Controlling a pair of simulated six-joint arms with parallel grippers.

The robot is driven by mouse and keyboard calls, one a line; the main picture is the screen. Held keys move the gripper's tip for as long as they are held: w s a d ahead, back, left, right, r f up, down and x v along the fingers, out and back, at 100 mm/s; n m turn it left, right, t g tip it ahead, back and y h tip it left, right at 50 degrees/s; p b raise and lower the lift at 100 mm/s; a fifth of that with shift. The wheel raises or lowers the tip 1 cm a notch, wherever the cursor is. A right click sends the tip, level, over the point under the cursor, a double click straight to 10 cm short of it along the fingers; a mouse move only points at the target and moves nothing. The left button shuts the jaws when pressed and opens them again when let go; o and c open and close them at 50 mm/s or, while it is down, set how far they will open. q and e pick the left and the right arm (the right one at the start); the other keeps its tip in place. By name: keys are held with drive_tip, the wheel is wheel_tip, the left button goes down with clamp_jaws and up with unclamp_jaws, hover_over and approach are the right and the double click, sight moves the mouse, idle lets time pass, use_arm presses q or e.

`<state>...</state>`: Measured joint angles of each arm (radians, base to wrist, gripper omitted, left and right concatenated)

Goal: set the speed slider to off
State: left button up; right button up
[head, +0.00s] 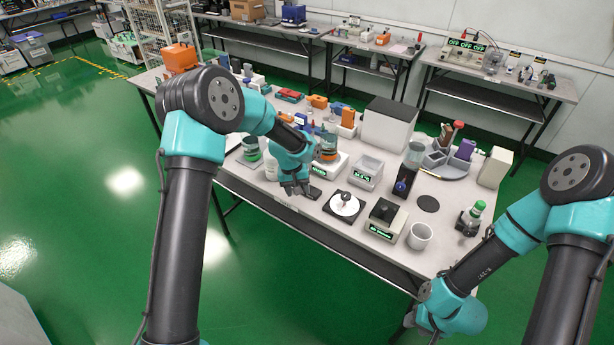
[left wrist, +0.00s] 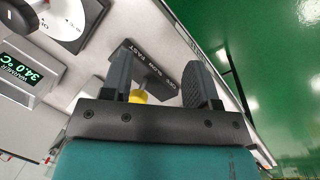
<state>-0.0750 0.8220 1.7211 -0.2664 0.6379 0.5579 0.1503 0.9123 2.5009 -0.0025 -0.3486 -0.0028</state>
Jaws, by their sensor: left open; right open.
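The speed slider (left wrist: 150,68) is a dark plate lettered OFF, SLOW and FAST in the left wrist view, with the OFF end toward the right. Its yellow knob (left wrist: 139,96) shows between my left fingers, closer to the left one; which mark it stands at I cannot tell. My left gripper (left wrist: 165,82) is open over the slider. In the head view the slider (head: 314,193) is a small dark piece by the table's front edge, beside my left gripper (head: 296,188). My right gripper (head: 420,328) is open and empty, low in front of the table.
A dial plate with a white disc (head: 344,205) sits right of the slider. A scale with a green display (head: 365,174) stands behind. A dark-topped box (head: 384,219) and a white cup (head: 420,236) stand further right. The table's front edge is close to the slider.

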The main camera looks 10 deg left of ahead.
use_arm(q)
drive_tip(key=w+r+n+y, duration=0.1)
drive_tip(key=w+r, duration=0.3)
drive_tip(key=r, duration=0.4)
drive_tip(key=w+r+n+y, duration=0.1)
drive_tip(key=w+r, duration=0.3)
drive_tip(key=r, duration=0.4)
drive_tip(key=shift+d, duration=0.15)
wheel_tip(320, 180, down, 17)
drive_tip(key=shift+f, duration=0.15)
clamp_jaws()
